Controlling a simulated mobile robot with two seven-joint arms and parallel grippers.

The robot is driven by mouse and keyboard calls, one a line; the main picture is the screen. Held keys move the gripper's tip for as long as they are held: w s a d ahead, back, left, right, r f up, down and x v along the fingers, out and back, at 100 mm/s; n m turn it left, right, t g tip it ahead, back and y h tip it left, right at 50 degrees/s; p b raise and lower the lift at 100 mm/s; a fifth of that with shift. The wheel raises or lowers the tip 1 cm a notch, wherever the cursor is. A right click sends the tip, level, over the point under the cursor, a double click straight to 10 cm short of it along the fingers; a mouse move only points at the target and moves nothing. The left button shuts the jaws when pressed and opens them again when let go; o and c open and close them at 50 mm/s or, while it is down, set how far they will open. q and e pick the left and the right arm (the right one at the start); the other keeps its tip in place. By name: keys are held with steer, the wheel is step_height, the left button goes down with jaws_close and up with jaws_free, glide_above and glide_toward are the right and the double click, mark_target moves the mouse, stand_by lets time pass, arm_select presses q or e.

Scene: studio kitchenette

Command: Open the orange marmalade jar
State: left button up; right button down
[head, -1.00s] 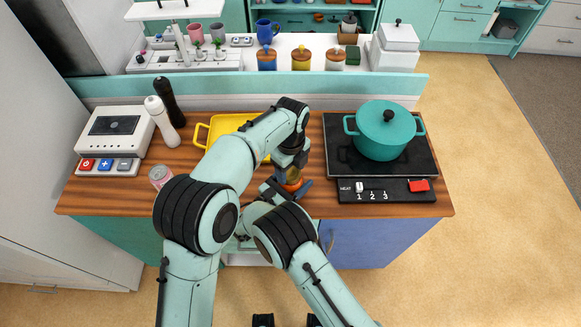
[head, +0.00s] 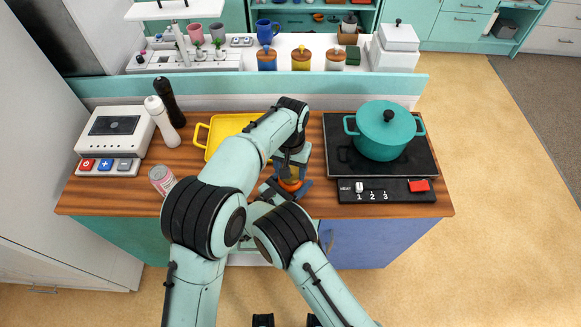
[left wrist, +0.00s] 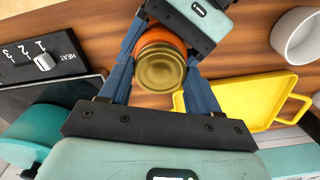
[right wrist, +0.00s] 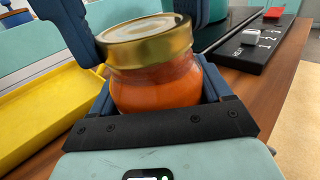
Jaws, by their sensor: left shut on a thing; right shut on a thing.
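The marmalade jar (right wrist: 155,88) is a round glass jar of orange contents with a gold lid (right wrist: 148,40), upright in the right wrist view. The lid sits on the jar's mouth; whether it is loose I cannot tell. In the head view the jar (head: 291,184) is partly hidden by my grippers. My right gripper (right wrist: 158,95) is shut on the jar's body from the side. My left gripper (head: 294,172) comes from above, its fingers shut on either side of the lid, which faces the left wrist camera (left wrist: 160,68).
A yellow tray (head: 207,140) lies behind my left arm. A white cup (left wrist: 299,37) shows in the left wrist view. A teal pot (head: 383,135) stands on the hob at right, behind its control strip (head: 345,195).

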arm_select(q)
steer(key=n, duration=0.4)
steer(key=shift+n, duration=0.4)
steer(key=n, duration=0.4)
steer(key=shift+n, duration=0.3)
steer(key=n, duration=2.1)
steer(key=shift+r, duration=0.1)
steer(key=shift+r, duration=0.1)
steer(key=shift+r, duration=1)
